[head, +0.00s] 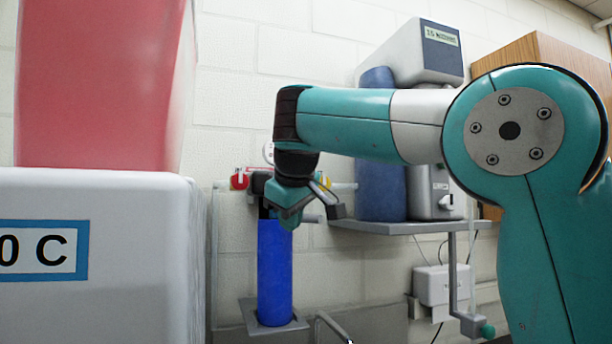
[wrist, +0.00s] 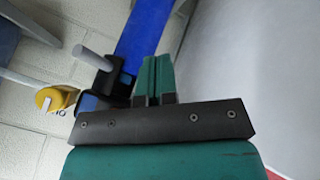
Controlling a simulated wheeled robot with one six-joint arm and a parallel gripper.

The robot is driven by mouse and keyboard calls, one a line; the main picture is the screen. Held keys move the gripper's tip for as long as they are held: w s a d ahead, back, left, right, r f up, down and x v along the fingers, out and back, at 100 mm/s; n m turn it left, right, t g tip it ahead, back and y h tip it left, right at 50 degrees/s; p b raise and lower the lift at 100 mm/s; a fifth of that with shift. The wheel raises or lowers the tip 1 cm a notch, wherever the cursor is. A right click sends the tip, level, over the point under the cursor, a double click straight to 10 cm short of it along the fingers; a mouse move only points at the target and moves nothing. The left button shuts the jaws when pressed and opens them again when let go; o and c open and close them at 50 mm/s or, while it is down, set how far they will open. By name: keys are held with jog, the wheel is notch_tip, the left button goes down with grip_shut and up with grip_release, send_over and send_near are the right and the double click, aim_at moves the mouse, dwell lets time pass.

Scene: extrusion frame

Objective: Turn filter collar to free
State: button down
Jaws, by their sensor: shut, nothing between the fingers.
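The blue filter cylinder (head: 274,275) hangs upright against the wall in the head view. It also shows in the wrist view (wrist: 147,30), slanting across the top. A black part with a grey peg handle (wrist: 93,58), which looks like the collar, sits at the cylinder's end in the wrist view, left of my fingers. In the head view that end is mostly hidden behind my gripper (head: 289,218). My gripper's teal fingers (wrist: 155,62) are shut with nothing between them. They overlap the cylinder in the wrist view; I cannot tell whether they touch it.
A yellow knob (wrist: 55,98) is left of the black part in the wrist view. A red fitting (head: 239,180) is on the wall pipe. A shelf (head: 400,227) with equipment stands to the right. A large white box (head: 95,195) blocks the left foreground.

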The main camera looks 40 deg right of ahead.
notch_tip(320, 180, up, 6)
jog(key=d+m+p, duration=0.1)
jog(key=d+p, duration=0.1)
jog(key=w+d+f+b, duration=0.1)
jog(key=w+d+f, duration=0.5)
jog(key=w+d, duration=0.1)
jog(key=shift+w+h+b, duration=0.2)
jog(key=shift+h+b, duration=0.1)
jog(key=shift+d, duration=0.1)
